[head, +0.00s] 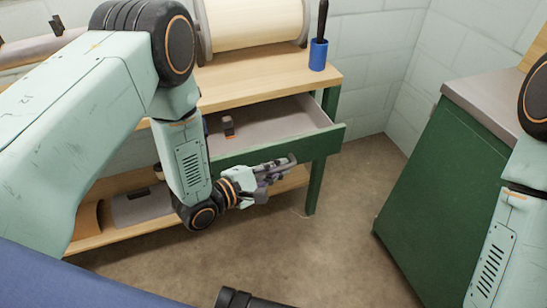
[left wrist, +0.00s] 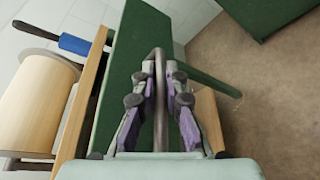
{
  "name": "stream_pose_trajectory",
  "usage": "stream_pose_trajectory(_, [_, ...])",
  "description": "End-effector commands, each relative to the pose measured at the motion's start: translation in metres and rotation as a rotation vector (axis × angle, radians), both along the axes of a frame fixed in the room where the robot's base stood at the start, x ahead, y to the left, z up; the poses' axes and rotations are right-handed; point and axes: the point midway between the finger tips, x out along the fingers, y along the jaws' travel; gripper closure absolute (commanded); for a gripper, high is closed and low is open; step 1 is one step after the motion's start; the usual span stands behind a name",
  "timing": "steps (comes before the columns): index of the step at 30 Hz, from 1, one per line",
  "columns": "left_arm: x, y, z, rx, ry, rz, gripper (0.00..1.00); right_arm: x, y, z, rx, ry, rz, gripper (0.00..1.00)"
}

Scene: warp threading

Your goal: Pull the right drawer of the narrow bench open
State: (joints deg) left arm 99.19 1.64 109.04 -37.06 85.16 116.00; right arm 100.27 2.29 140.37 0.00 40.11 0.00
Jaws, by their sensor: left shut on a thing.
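The right drawer (head: 322,143) of the narrow bench (head: 225,97) stands pulled out, with its grey inside showing and a small dark block with an orange part (head: 228,125) lying in it. My left gripper (head: 276,168) is at the front of the drawer, shut on its handle. In the left wrist view the metal handle bar (left wrist: 160,105) runs between the purple-padded fingers, in front of the green drawer front (left wrist: 138,45). My right arm shows at the right edge of the head view, but its gripper is out of the picture.
A large pale roller (head: 255,22) and a blue cup (head: 318,55) with a dark-handled tool stand on the bench. Below is a wooden lower shelf (head: 165,234). A green cabinet (head: 440,175) stands to the right. The floor (head: 340,225) between them is clear.

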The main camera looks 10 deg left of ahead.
Motion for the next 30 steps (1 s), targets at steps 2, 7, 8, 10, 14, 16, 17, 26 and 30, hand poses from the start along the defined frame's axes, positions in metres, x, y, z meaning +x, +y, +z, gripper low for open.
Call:
stream_pose_trajectory(2, [-0.007, -0.005, 0.001, -0.001, 0.002, -0.004, 1.0, 0.0, 0.0, 0.003, 0.0, 0.0, 0.0, 0.6])
stream_pose_trajectory(7, [-0.013, -0.01, 0.001, -0.001, -0.001, -0.002, 1.0, 0.0, 0.0, 0.005, 0.0, 0.0, 0.0, 0.6])
stream_pose_trajectory(8, [-0.014, -0.01, 0.001, -0.001, -0.001, -0.002, 1.0, 0.0, 0.0, 0.005, 0.0, 0.0, 0.0, 0.6])
stream_pose_trajectory(10, [-0.015, -0.011, 0.001, -0.001, -0.002, -0.003, 1.0, 0.0, 0.0, 0.005, 0.0, 0.0, 0.0, 0.6])
stream_pose_trajectory(14, [-0.015, -0.011, 0.0, -0.001, -0.002, -0.003, 1.0, 0.0, 0.0, 0.005, 0.0, 0.0, 0.0, 0.6])
stream_pose_trajectory(16, [-0.015, -0.011, 0.0, -0.001, -0.001, -0.002, 1.0, 0.0, 0.0, 0.005, 0.0, 0.0, 0.0, 0.6])
stream_pose_trajectory(17, [-0.015, -0.011, 0.0, -0.001, -0.001, -0.002, 1.0, 0.0, 0.0, 0.005, 0.0, 0.0, 0.0, 0.6])
stream_pose_trajectory(26, [-0.015, -0.011, 0.0, -0.001, -0.001, -0.002, 0.79, 0.0, 0.0, 0.005, 0.0, 0.0, 0.0, 0.6])
stream_pose_trajectory(30, [-0.015, -0.01, 0.0, 0.0, 0.0, -0.001, 0.79, 0.0, 0.0, 0.005, 0.0, 0.0, 0.0, 0.6])
